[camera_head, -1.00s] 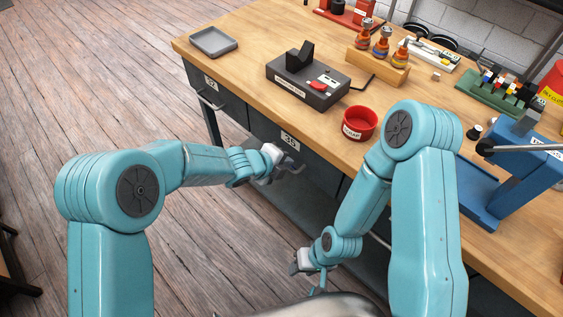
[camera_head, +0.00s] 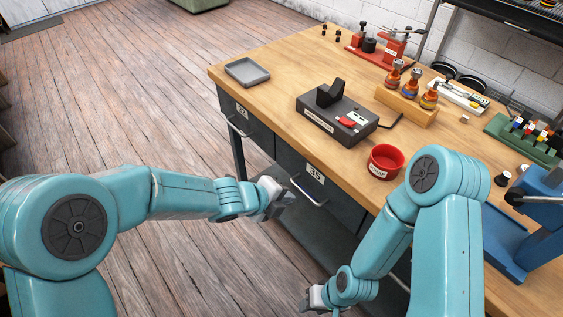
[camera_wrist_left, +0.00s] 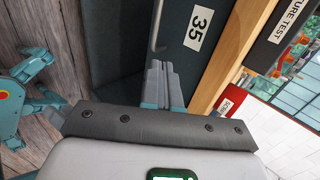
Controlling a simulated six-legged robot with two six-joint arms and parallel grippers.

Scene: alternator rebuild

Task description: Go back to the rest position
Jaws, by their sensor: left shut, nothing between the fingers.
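My left gripper (camera_head: 284,198) is shut and empty in the head view. It hangs in front of the bench, by the handle of the drawer labelled 35 (camera_head: 314,174). In the left wrist view its two fingers (camera_wrist_left: 168,84) are together with nothing between them, and the drawer front (camera_wrist_left: 198,28) is behind them. I cannot tell whether the fingers touch the handle. My right gripper (camera_head: 308,300) is low at the bottom of the head view, in front of the bench, and too small to show whether it is open.
The wooden bench (camera_head: 290,119) carries a grey tray (camera_head: 247,72), a black test fixture (camera_head: 337,116), a red cup (camera_head: 385,161), a wooden bottle holder (camera_head: 405,107) and a blue press (camera_head: 535,225). The floor (camera_head: 120,120) left of the bench is clear.

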